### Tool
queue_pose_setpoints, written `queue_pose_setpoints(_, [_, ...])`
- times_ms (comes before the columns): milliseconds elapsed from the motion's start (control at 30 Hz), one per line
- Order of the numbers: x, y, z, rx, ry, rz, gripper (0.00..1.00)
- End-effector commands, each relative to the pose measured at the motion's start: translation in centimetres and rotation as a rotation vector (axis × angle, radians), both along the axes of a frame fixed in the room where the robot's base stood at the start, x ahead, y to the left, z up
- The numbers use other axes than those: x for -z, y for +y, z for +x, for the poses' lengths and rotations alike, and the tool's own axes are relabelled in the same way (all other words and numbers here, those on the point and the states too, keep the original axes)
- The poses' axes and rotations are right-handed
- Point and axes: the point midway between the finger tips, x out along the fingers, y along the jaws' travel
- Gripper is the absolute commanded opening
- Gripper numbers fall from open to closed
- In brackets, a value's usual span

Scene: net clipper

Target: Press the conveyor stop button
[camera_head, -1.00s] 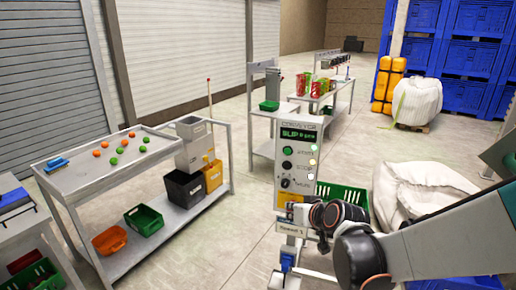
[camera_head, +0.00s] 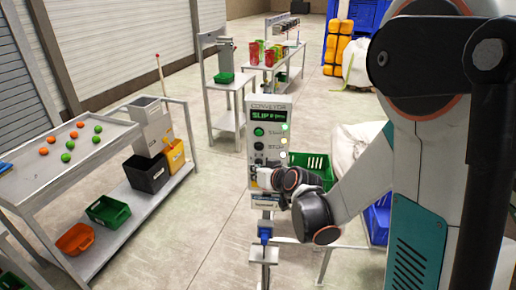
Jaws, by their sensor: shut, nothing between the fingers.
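The grey conveyor control panel (camera_head: 284,106) stands upright on a post in the middle of the head view, with a green "SLIP" display at its top. Below it are a green start button (camera_head: 258,131), the dark stop button (camera_head: 258,146) beside its label, and a small dark knob (camera_head: 258,160). My gripper (camera_head: 265,178) is shut and empty, small in the picture, in front of the panel's lower part and below the stop button. My wrist covers part of the panel's lower right. I cannot tell whether the fingertips touch the panel.
A metal table (camera_head: 30,180) with orange and green balls stands left, with crates on its lower shelf. A green crate (camera_head: 318,160) sits behind the panel. A further table (camera_head: 293,62) stands at the back. Open floor lies left of the panel.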

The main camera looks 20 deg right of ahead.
Motion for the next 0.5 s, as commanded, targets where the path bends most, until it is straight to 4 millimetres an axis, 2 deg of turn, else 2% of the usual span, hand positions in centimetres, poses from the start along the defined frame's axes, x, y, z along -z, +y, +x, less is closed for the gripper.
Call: queue_pose_setpoints(500, [0.0, -2.5, 5.7, 0.002, -0.001, 0.000, 0.00])
